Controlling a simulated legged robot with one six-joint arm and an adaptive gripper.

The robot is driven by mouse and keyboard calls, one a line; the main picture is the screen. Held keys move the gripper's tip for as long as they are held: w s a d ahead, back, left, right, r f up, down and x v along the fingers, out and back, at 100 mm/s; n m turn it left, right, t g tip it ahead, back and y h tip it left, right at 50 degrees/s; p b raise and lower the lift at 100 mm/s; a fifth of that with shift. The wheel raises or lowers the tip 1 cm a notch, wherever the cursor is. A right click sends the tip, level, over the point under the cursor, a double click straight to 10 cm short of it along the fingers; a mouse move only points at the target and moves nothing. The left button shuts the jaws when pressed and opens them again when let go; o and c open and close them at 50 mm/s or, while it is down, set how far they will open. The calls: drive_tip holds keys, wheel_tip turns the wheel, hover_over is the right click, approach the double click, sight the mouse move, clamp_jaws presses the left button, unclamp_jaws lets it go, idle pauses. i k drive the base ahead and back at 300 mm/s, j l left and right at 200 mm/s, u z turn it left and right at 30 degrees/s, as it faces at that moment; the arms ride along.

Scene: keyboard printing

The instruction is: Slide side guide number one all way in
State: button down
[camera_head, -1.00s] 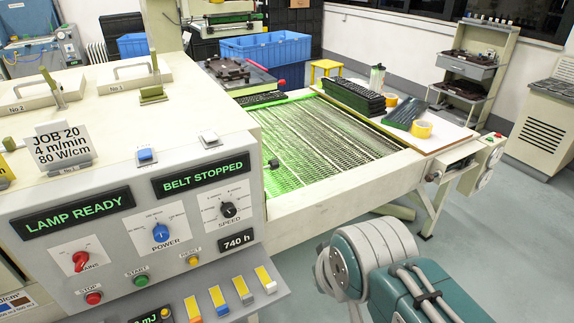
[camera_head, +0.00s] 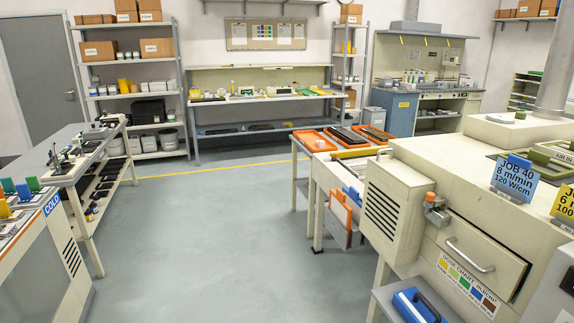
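I cannot pick out side guide number one in the head view, and no guide label is readable. The cream curing machine (camera_head: 465,180) stands at the right, cut off by the frame edge. Its near face has a drawer with a metal handle (camera_head: 470,256), a vented side box (camera_head: 393,200) and a small orange-and-grey fitting (camera_head: 437,212). A cream feed table (camera_head: 330,185) extends from the machine's far end, largely hidden by the box. My gripper is not in view.
Orange trays (camera_head: 315,140) lie on a stand beyond the machine. A blue-handled tool (camera_head: 418,306) rests on a low shelf at bottom right. A bench (camera_head: 66,178) stands at left. The grey floor (camera_head: 215,235) between is clear.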

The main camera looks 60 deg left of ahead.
sight(336, 154)
drive_tip(key=u, duration=1.9)
drive_tip(key=i+u, duration=0.2)
drive_tip(key=i, duration=0.45)
drive_tip(key=i+j, duration=0.1)
drive_tip(key=i, duration=1.85)
drive_tip(key=i+j, duration=0.1)
drive_tip(key=i, duration=1.85)
drive_tip(key=i+j+z, duration=0.1)
drive_tip(key=i+z, duration=0.25)
drive_tip(key=i+j+z, duration=0.3)
drive_tip(key=i, duration=0.25)
